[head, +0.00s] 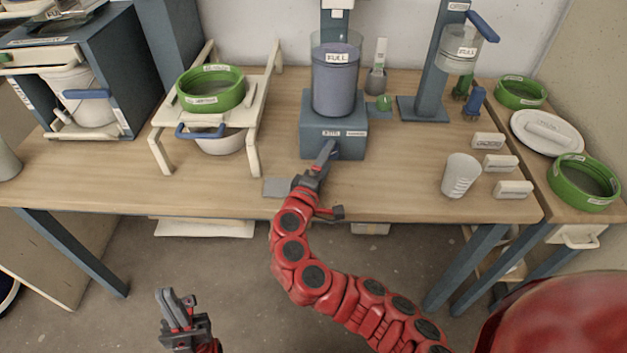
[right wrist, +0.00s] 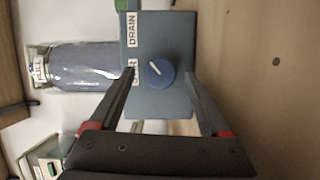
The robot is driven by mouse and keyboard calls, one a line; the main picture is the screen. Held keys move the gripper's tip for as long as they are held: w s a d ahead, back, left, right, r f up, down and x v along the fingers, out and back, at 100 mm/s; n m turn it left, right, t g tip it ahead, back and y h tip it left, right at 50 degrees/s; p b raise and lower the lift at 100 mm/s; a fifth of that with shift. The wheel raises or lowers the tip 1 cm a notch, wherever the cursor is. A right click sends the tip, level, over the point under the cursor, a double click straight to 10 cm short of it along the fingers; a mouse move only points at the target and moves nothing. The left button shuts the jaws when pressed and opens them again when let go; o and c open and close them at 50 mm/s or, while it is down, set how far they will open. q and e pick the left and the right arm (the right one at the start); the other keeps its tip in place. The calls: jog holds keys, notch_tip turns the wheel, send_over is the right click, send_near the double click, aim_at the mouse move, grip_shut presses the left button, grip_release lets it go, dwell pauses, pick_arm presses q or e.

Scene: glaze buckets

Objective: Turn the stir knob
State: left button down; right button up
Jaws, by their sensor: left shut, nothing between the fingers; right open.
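The stir knob (right wrist: 159,73) is a round blue dial with a white pointer line on the front of a blue-grey base (right wrist: 160,30). The line is slanted. In the head view the base (head: 312,140) carries a clear vessel (head: 334,85) labelled FULL, and my right gripper (head: 326,153) hides the knob. My right gripper (right wrist: 160,76) is open, with one finger on each side of the knob in the right wrist view; contact cannot be told. One finger partly covers the STIR label (right wrist: 132,72). My left gripper (head: 174,305) is shut and empty, low in front of the table.
A rack (head: 160,143) with a green ring (head: 210,90) stands left of the base. A blue stand (head: 425,108), a cup (head: 461,176) and several label blocks are to the right.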

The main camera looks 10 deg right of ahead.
jog(key=v, duration=1.6)
jog(key=shift+s, duration=0.2)
jog(key=shift+a, duration=0.1)
jog(key=s+d+n+t+y+p, duration=0.1)
jog(key=d+n+y+p, duration=0.2)
jog(key=n+p, duration=0.7)
jog(key=s+d+n+t+y+p, duration=0.1)
jog(key=d+n+t+y+p, duration=0.2)
jog(key=n, duration=1.2)
jog(key=shift+g, duration=0.6)
jog(key=x, duration=0.5)
jog(key=p+x, duration=0.1)
jog(key=x, duration=0.5)
jog(key=p+x, duration=0.1)
jog(key=x, duration=0.5)
jog(key=shift+w+d+r, duration=0.1)
jog(key=shift+d+r, duration=0.05)
jog(key=shift+d, duration=0.15)
jog(key=shift+h, duration=0.4)
